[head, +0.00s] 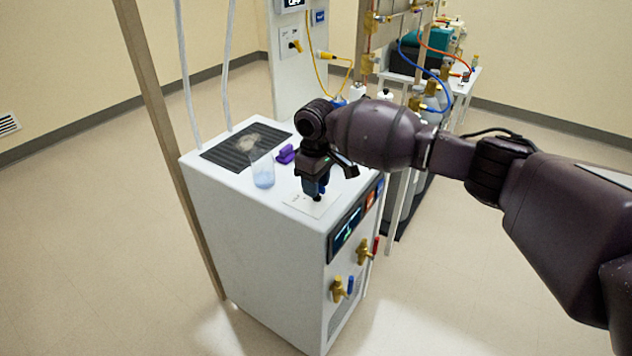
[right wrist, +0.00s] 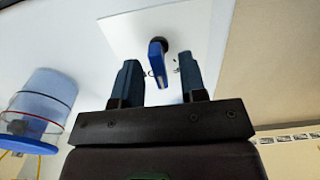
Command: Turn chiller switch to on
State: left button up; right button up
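The chiller (head: 258,245) is a white floor-standing box with a dark display on its front. Its switch is a blue lever on a dark round base, set on a white plate (head: 300,203) on the chiller's top. In the right wrist view the blue switch lever (right wrist: 157,62) stands between my fingertips, with a gap on each side. My right gripper (head: 314,190) points down over the plate and is open around the lever, as the right wrist view (right wrist: 157,80) shows. In the head view the gripper mostly hides the switch. My left gripper is not in view.
A clear beaker with blue liquid (head: 263,172) and a purple object (head: 286,154) stand on the chiller top, left of my right gripper. A dark vent grille (head: 240,148) lies behind. Brass valves (head: 364,250) stick out from the front. A post stands at the left.

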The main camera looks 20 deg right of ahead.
jog(key=shift+r, duration=0.4)
pick_arm(q)
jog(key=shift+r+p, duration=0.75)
jog(key=shift+p, duration=0.2)
pick_arm(e)
notch_tip(320, 180, up, 10)
